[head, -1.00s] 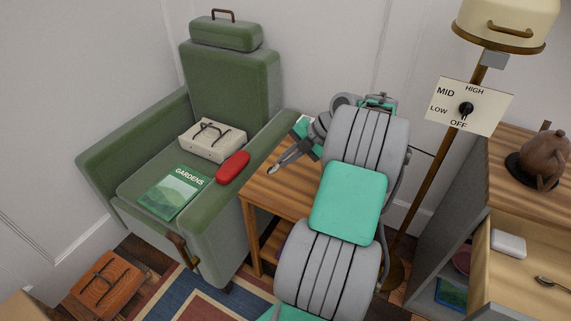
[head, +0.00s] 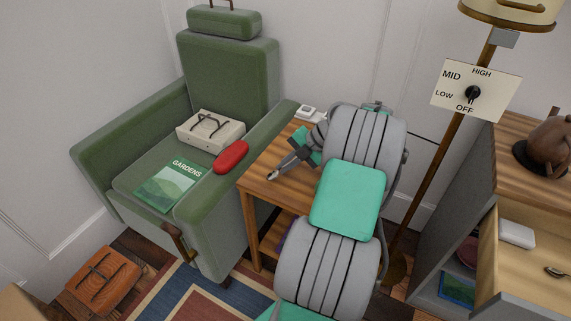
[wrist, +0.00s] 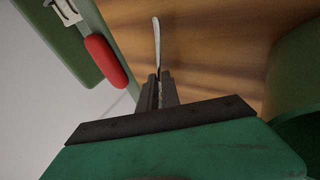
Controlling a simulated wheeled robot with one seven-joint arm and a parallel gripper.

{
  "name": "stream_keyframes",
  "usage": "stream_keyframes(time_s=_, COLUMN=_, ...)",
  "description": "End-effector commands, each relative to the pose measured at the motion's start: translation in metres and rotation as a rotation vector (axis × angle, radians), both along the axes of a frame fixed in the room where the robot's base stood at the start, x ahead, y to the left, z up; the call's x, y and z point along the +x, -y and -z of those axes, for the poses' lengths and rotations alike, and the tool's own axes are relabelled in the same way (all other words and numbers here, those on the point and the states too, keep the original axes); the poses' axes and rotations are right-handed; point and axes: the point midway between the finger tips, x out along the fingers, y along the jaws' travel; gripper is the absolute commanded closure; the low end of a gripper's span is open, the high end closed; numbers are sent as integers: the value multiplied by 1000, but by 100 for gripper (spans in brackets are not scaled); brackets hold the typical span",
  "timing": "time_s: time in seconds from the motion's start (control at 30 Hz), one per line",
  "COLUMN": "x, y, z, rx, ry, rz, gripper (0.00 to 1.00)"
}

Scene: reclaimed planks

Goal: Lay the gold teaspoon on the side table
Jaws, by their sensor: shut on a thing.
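My gripper (head: 283,169) is shut on a slim teaspoon. The teaspoon (wrist: 156,42) sticks out past the fingertips in the wrist view; it looks pale there, and its gold colour is hard to confirm. In the head view only a small bright end of it shows at the fingertips. The wooden side table (head: 262,192) stands right of the green armchair, and my gripper is over its left part. The tabletop (wrist: 205,50) lies behind the spoon in the wrist view. I cannot tell whether the spoon touches it. My arm hides the table's right part.
A white item (head: 307,111) sits at the table's back. The armchair (head: 215,215) bears a red case (head: 231,157), a cream box with glasses (head: 210,131) and a magazine (head: 170,185). A lamp with a dial sign (head: 476,91) and an open drawer holding another spoon (head: 557,271) are at right.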

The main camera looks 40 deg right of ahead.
Motion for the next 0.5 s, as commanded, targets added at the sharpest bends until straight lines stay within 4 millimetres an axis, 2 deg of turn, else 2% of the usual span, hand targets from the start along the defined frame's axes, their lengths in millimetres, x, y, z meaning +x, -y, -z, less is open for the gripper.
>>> stream_keyframes(time_s=0.03, x=0, y=0, z=0, rx=0, ry=0, rz=0, gripper=100)
stream_keyframes(time_s=0.07, x=0, y=0, z=0, rx=0, ry=0, rz=0, gripper=91)
stream_keyframes(time_s=0.1, x=0, y=0, z=0, rx=0, ry=0, rz=0, gripper=87)
stream_keyframes(time_s=0.33, x=0, y=0, z=0, rx=0, ry=0, rz=0, gripper=69)
stream_keyframes(time_s=0.5, x=0, y=0, z=0, rx=0, ry=0, rz=0, gripper=68)
